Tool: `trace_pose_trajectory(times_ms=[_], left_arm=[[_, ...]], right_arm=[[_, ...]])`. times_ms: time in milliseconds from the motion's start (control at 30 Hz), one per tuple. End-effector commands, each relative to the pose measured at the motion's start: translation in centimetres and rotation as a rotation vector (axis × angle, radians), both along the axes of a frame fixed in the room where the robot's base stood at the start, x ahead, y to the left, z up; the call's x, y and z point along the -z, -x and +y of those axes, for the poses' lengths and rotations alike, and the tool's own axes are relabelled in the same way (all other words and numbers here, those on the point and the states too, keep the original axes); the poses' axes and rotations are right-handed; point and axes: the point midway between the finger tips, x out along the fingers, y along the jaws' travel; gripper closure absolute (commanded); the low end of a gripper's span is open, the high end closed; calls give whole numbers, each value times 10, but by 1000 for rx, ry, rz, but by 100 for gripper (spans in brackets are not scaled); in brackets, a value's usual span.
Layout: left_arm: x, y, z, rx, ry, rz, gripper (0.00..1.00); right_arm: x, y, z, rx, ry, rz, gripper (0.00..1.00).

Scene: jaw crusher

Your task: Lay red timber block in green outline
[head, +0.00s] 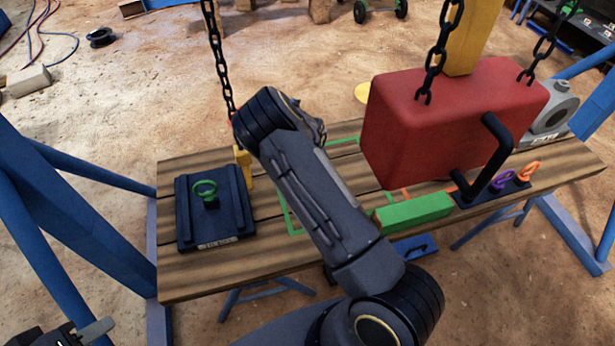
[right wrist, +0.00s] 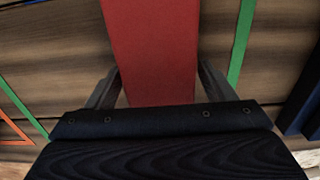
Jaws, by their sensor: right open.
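The red timber block (right wrist: 150,50) runs up the middle of the right wrist view. It lies between the fingers of my right gripper (right wrist: 160,75), which is open, with a finger along each side; I cannot tell whether they touch it. Green outline strips (right wrist: 241,40) show on the wood on both sides of the block. In the head view parts of the green outline (head: 290,215) show on the bench; my right arm hides the rest, the right gripper and the timber block. My left gripper (head: 88,330) is at the bottom left corner, away from the bench; its jaws are unclear.
A big red block (head: 440,120) with a black handle hangs on chains over the bench (head: 190,285). A black plate with a green ring (head: 210,205) lies at the left. A green block (head: 413,212) and purple and orange rings (head: 528,172) are along the right front.

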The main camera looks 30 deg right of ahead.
Motion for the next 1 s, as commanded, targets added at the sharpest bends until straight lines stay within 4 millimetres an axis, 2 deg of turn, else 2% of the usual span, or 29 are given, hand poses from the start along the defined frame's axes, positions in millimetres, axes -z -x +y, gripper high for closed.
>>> trace_pose_trajectory(times_ms=[167, 400, 600, 800, 1000], left_arm=[[-3, 0, 0, 0, 0, 0, 64], [-8, 0, 0, 0, 0, 0, 64], [-12, 0, 0, 0, 0, 0, 64], [-13, 0, 0, 0, 0, 0, 64], [-13, 0, 0, 0, 0, 0, 64]], right_arm=[[-17, -1, 0, 1, 0, -4, 24], [-69, -1, 0, 1, -1, -4, 24], [-104, -1, 0, -1, -1, -3, 24], [-120, 0, 0, -1, 0, 1, 24], [-121, 0, 0, 0, 1, 1, 24]])
